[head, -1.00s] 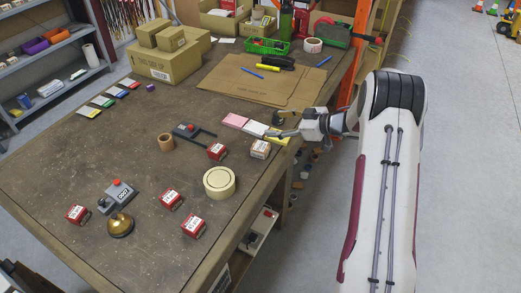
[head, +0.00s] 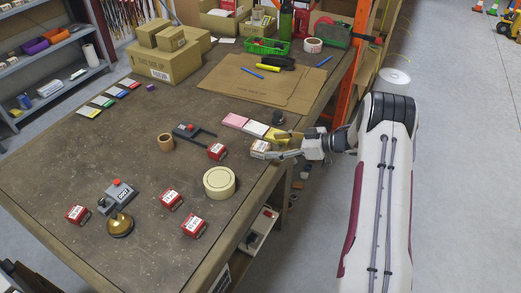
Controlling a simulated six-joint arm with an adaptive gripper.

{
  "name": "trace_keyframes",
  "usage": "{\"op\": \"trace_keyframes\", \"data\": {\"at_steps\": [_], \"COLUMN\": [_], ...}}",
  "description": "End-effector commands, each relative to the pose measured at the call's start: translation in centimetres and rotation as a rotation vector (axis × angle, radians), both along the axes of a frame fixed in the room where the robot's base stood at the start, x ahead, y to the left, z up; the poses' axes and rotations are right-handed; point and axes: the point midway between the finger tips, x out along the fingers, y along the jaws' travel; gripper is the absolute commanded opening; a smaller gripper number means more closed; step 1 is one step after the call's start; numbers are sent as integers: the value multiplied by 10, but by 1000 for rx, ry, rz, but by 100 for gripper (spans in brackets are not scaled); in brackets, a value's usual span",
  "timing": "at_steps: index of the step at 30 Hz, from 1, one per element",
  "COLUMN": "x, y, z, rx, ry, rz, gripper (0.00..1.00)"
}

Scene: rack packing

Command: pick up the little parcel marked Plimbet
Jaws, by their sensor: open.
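Several little parcels with white labels lie on the table. A brown one (head: 260,149) is at the right edge; red ones are near the middle (head: 216,152), at the front (head: 194,226), front centre (head: 171,200) and front left (head: 77,215). The print on the labels is too small to read, so I cannot tell which is marked Plimbet. My gripper (head: 275,147) is open at the right table edge, its fingers pointing left at the brown parcel. Its fingertips overlap that parcel's right side in the picture; I cannot tell whether they touch it.
A roll of cream tape (head: 219,182) stands left of and in front of the brown parcel. Pink, white and yellow pads (head: 235,121) lie behind it. A grey device (head: 184,130), a cardboard ring (head: 166,142) and a brass bell (head: 120,225) are on the table (head: 90,165).

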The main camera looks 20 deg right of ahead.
Motion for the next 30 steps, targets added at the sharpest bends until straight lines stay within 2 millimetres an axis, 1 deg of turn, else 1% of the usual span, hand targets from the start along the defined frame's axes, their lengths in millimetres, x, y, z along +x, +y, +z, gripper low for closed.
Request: {"op": "trace_keyframes", "data": {"at_steps": [3, 6, 20, 30], "x": [5, 8, 11, 30], "y": [8, 12, 15, 36], "z": [-5, -6, -9, -27], "rx": [-1, 0, 0, 0], "ry": [0, 0, 0, 0], "rz": [2, 2, 1, 2], "gripper": [60, 60, 60, 60]}}
